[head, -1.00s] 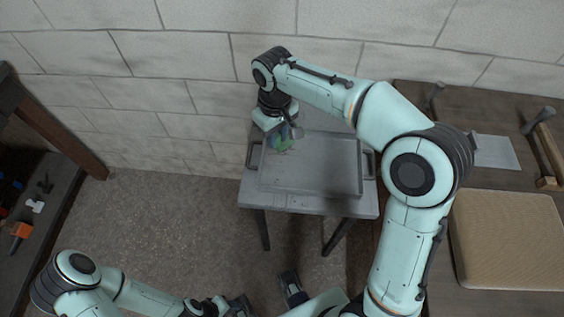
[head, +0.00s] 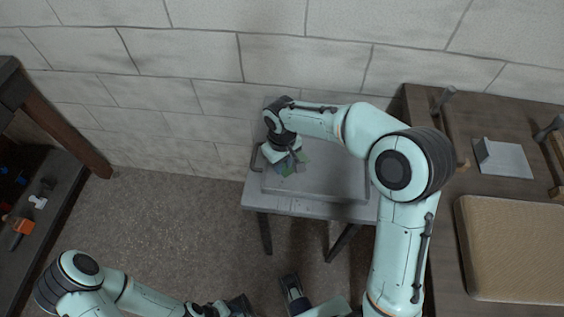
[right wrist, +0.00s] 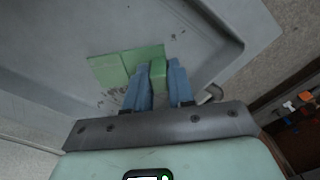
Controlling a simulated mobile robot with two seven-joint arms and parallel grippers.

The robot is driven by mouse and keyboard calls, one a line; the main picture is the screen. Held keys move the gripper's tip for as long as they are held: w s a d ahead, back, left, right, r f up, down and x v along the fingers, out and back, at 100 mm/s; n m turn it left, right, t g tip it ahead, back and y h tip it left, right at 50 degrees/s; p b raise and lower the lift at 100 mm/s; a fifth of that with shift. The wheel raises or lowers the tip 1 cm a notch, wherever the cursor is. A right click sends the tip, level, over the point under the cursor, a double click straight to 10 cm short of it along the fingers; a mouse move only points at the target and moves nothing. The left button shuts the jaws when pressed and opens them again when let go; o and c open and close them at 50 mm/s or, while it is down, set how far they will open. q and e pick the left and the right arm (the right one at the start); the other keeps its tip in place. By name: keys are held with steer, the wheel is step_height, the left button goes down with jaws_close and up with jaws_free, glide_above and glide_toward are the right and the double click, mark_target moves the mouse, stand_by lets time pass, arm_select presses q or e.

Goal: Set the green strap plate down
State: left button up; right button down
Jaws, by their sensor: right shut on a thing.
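The green strap plate (head: 304,159) is at the left end of the grey tray (head: 330,186), low over its floor or on it; I cannot tell if it touches. In the right wrist view, its flat green part (right wrist: 112,68) extends left from the fingers, and a raised green part sits between them. My right gripper (head: 290,168) points down and is shut on that raised part (right wrist: 158,72). It partly hides the plate in the head view. My left arm is low in the head view; its gripper's jaw state is unclear.
The tray rests on a small grey table (head: 290,206) against the block wall. Most of the tray floor right of the plate is bare. A wooden bench (head: 430,140) at right holds a tan mat (head: 515,240) and a grey block (head: 503,158). A dark shelf with tools stands at left.

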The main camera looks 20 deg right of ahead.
steer(key=shift+f, duration=0.1)
steer(key=c, duration=1)
jaws_free()
steer(key=shift+o, duration=0.2)
steer(key=shift+r, duration=0.25)
step_height(320, 180, up, 12)
steer(key=p, duration=0.1)
steer(key=shift+p, duration=0.4)
steer(key=shift+f, duration=0.15)
